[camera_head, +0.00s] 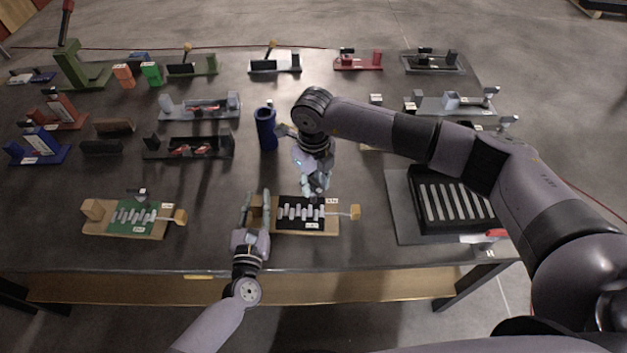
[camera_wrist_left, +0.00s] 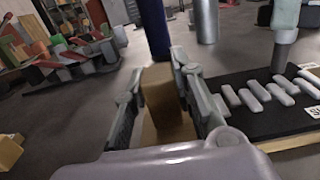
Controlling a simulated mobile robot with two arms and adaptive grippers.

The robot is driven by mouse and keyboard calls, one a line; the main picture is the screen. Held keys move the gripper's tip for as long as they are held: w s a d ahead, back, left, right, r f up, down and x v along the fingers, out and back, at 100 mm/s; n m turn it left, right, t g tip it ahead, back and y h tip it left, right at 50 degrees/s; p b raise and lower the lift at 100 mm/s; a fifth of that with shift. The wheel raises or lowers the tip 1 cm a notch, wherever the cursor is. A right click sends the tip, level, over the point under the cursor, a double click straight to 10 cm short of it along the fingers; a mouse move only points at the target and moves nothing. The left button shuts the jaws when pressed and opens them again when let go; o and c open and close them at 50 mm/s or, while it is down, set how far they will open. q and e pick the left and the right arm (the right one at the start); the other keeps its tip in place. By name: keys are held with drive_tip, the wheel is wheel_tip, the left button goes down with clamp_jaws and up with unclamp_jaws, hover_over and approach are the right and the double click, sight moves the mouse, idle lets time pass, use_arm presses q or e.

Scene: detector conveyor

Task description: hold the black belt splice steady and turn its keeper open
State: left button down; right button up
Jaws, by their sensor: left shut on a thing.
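The black belt splice (camera_head: 288,222) lies on the table as a black plate with several grey bars on a wooden base. It also shows in the left wrist view (camera_wrist_left: 262,122). My left gripper (camera_head: 257,203) is shut on the wooden block at the splice's left end; the block (camera_wrist_left: 160,92) sits between both fingers in the left wrist view. My right gripper (camera_head: 315,188) points down at the splice's back edge, close to or touching it. It covers that area, so I cannot make out the keeper or whether the right fingers are closed.
A green splice (camera_head: 126,221) on a wooden base lies to the left. A blue cylinder (camera_head: 266,130) stands behind my left gripper. A black slotted tray (camera_head: 423,212) lies to the right. Several fixtures fill the back of the table. The front strip is clear.

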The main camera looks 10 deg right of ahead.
drive_tip(key=shift+c, duration=0.3)
clamp_jaws()
idle(0.5)
drive_tip(key=n, duration=0.4)
drive_tip(key=shift+n, duration=0.3)
drive_tip(key=n, duration=0.4)
drive_tip(key=shift+n, duration=0.3)
drive_tip(key=shift+o, duration=0.3)
unclamp_jaws()
